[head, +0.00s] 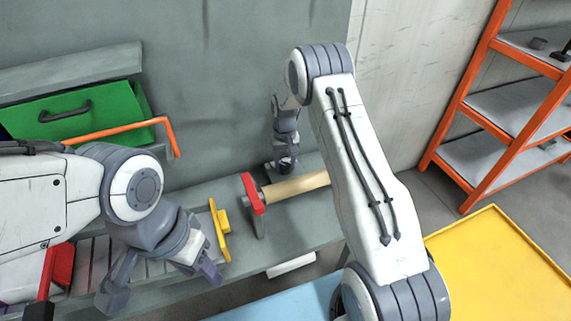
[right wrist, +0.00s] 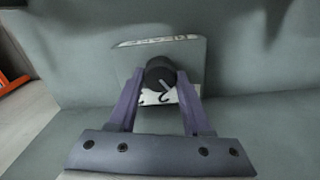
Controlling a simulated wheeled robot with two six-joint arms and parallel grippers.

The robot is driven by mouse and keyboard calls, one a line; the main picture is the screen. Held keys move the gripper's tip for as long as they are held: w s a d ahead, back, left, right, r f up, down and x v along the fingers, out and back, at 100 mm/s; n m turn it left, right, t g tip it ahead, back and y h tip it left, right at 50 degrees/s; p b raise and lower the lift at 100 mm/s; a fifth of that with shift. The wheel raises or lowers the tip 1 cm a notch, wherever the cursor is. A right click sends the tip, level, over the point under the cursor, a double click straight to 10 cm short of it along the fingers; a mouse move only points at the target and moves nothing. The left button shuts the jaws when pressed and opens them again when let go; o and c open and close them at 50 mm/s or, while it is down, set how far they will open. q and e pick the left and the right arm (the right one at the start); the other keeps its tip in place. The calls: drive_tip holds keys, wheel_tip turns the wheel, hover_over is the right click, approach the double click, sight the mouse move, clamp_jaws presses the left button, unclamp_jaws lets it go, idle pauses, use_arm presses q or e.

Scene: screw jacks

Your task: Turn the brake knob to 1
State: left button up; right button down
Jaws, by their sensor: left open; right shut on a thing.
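The brake knob (right wrist: 160,72) is round and black and sits in front of a grey plate (right wrist: 192,54) in the right wrist view. A short light line shows on the knob's lower part. Dark marks run along the plate's top edge and a pale label lies below the knob; I cannot read a setting. My right gripper (right wrist: 161,92) has its purple fingers on either side of the knob, shut on it. In the head view my right gripper (head: 285,163) is at the back of the bench, and the knob is hidden there. My left gripper (head: 160,284) is open and empty at the left front.
A yellow part (head: 222,230) is beside my left gripper. A green box (head: 75,115) and an orange bar (head: 120,132) are behind my left arm. Orange shelving (head: 480,110) stands right.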

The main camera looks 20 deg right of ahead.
sight(285, 165)
drive_tip(key=shift+n, duration=0.6)
drive_tip(key=shift+c, duration=1.6)
unclamp_jaws()
drive_tip(key=shift+r, duration=0.1)
wheel_tip(285, 165, up, 10)
drive_tip(key=b, duration=0.1)
drive_tip(key=shift+r, duration=0.15)
